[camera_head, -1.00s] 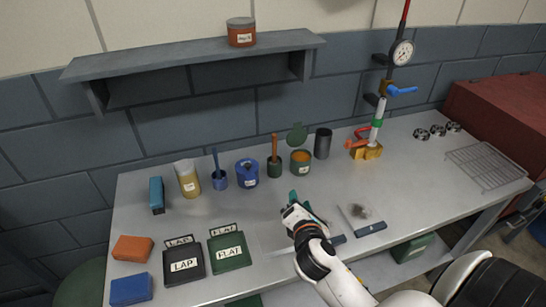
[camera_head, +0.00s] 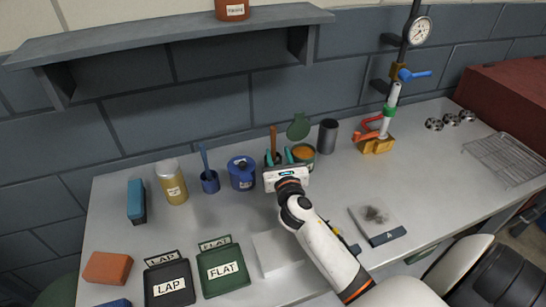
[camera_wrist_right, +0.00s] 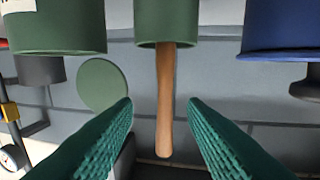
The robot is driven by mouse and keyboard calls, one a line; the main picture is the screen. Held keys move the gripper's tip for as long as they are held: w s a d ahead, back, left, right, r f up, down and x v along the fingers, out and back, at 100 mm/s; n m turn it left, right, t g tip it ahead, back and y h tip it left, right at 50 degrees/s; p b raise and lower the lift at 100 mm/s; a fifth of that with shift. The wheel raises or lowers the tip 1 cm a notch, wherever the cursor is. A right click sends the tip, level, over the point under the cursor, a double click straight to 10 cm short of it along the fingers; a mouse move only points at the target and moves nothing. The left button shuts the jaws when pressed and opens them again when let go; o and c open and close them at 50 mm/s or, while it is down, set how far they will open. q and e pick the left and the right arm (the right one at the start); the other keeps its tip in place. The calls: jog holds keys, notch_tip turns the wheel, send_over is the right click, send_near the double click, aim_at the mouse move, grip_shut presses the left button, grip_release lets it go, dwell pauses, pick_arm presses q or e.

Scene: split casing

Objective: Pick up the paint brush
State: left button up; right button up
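A brush with a brown wooden handle (camera_head: 273,138) stands handle-up in a small dark green cup, which is mostly hidden behind my gripper in the head view. In the right wrist view the picture is upside down; the handle (camera_wrist_right: 165,95) hangs from the green cup (camera_wrist_right: 166,22). My right gripper (camera_head: 279,157) is open, with teal fingers pointing at the cup. In the right wrist view the gripper (camera_wrist_right: 160,108) has one finger on each side of the handle, with gaps visible on both sides. My left gripper is not in view.
A shelf (camera_head: 170,38) hangs above. LAP and FLAT boxes sit at front.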

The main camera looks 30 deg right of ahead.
aim_at(274, 146)
jog(key=x, duration=0.4)
jog(key=shift+w+a+r+p, duration=0.2)
jog(key=shift+p, duration=0.2)
jog(key=shift+w+d, duration=0.15)
jog(key=shift+w, duration=0.2)
jog(key=shift+w+f, duration=0.1)
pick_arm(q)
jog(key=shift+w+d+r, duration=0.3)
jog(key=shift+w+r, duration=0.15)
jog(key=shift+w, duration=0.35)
pick_arm(e)
grip_shut()
